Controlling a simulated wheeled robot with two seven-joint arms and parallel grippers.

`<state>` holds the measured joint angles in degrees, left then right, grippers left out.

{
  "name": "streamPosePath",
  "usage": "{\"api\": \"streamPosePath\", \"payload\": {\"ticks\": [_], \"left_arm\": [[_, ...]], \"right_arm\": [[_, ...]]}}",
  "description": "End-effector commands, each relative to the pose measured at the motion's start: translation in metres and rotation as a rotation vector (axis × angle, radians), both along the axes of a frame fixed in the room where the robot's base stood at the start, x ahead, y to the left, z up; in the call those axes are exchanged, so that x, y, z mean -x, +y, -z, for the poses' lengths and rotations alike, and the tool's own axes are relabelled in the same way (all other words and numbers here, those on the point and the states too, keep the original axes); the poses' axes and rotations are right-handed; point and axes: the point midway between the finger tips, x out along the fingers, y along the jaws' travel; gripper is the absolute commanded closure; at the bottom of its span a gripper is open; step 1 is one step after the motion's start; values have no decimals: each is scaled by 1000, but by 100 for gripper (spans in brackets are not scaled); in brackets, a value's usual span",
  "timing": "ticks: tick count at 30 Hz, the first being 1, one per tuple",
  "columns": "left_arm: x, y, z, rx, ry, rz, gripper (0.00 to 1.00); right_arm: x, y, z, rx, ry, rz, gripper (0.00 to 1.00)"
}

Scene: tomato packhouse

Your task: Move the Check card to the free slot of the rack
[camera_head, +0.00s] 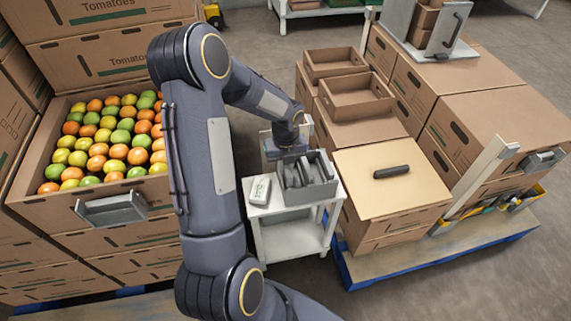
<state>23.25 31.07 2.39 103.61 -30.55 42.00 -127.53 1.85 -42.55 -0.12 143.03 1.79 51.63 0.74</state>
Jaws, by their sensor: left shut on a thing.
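My left gripper (294,170) points down over a grey box-shaped rack (318,192) on a small white table. It is shut, at the rack's left part, on a thing that I take to be the Check card. The gripper and the rack's wall hide most of that thing, and no lettering on it can be read. Dark grey upright pieces stand in the rack around the fingers. Which slot is free cannot be told. My right gripper is not in view.
A small white device (260,189) lies on the white table (292,240), left of the rack. A carton of tomatoes (32,192) stands at left. A carton with a tan lid and dark handle (365,165) stands close at right. Grey floor shows behind.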

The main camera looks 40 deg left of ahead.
Motion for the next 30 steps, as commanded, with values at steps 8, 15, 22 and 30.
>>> {"api": "streamPosePath", "payload": {"ticks": [8, 15, 22, 30], "left_arm": [[0, 0, 6, 1, -1, 0, 100], [0, 0, 6, 0, 0, 0, 100], [0, 0, 14, 0, 0, 0, 100], [0, 0, 20, 1, 1, 0, 100]], "right_arm": [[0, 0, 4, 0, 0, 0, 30], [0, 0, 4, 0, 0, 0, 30], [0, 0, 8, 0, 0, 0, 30], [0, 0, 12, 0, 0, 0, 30]]}}
